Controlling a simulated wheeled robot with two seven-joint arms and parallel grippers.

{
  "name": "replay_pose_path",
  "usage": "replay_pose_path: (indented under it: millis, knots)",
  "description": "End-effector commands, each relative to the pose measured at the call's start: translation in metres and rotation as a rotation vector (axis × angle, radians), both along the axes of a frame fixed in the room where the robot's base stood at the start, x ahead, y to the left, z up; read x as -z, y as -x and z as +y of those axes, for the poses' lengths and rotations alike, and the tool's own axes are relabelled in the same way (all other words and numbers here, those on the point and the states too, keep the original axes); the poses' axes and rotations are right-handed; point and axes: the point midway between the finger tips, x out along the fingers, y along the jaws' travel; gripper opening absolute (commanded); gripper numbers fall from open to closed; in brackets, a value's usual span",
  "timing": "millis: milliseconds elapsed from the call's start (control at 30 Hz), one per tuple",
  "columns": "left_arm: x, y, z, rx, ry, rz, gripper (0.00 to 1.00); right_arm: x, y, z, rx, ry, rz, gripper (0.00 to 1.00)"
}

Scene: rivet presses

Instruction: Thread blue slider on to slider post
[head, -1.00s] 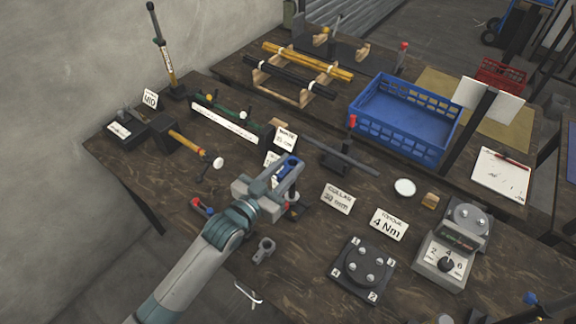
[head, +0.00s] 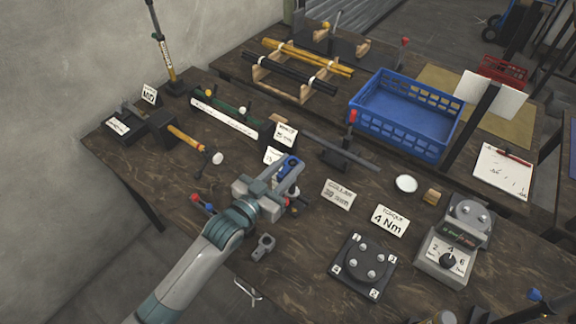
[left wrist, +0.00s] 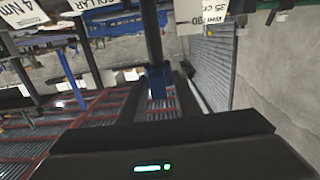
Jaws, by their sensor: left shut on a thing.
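The blue slider (head: 290,164) is held between the jaws of my left gripper (head: 283,180), above the wooden table. In the left wrist view the blue slider (left wrist: 157,82) sits between the two dark fingers (left wrist: 158,90). A dark upright post (left wrist: 153,35) runs from the table to the slider and lines up with it; I take it for the slider post. I cannot tell whether its end is inside the slider or just touching it. In the head view my gripper mostly hides this post. I do not make out my right gripper.
Around my left gripper are the collar card (head: 339,194), a brace card (head: 285,135), a red-tipped stand (head: 345,157), a mallet (head: 186,137) and a loose grey clamp (head: 263,247). A blue crate (head: 405,115) stands behind.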

Motion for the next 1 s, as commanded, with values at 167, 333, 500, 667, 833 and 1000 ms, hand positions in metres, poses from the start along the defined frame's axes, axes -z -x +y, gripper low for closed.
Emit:
replay_pose_path:
  millis: [167,333,500,667,833,1000]
  knots:
    - [0.005,0.0,0.0,0.0,0.0,0.0,0.08,0.003,0.0,0.0,0.0,0.0,0.0,0.0]
    - [0.008,0.0,0.0,0.0,0.001,-0.001,0.08,0.006,0.0,0.0,0.0,0.0,0.0,0.0]
    - [0.011,0.0,0.0,0.0,0.001,-0.001,0.08,0.008,0.0,0.0,0.0,0.0,0.0,0.0]
    - [0.015,0.0,0.0,0.0,0.001,-0.001,0.08,0.01,0.0,0.0,0.0,0.0,0.0,0.0]
    - [0.018,0.0,0.0,0.0,0.001,-0.001,0.08,0.012,0.0,0.0,0.0,0.0,0.0,0.0]
    - [0.022,0.0,0.0,0.0,0.0,0.0,0.08,0.015,0.0,0.0,0.0,0.0,0.0,0.0]
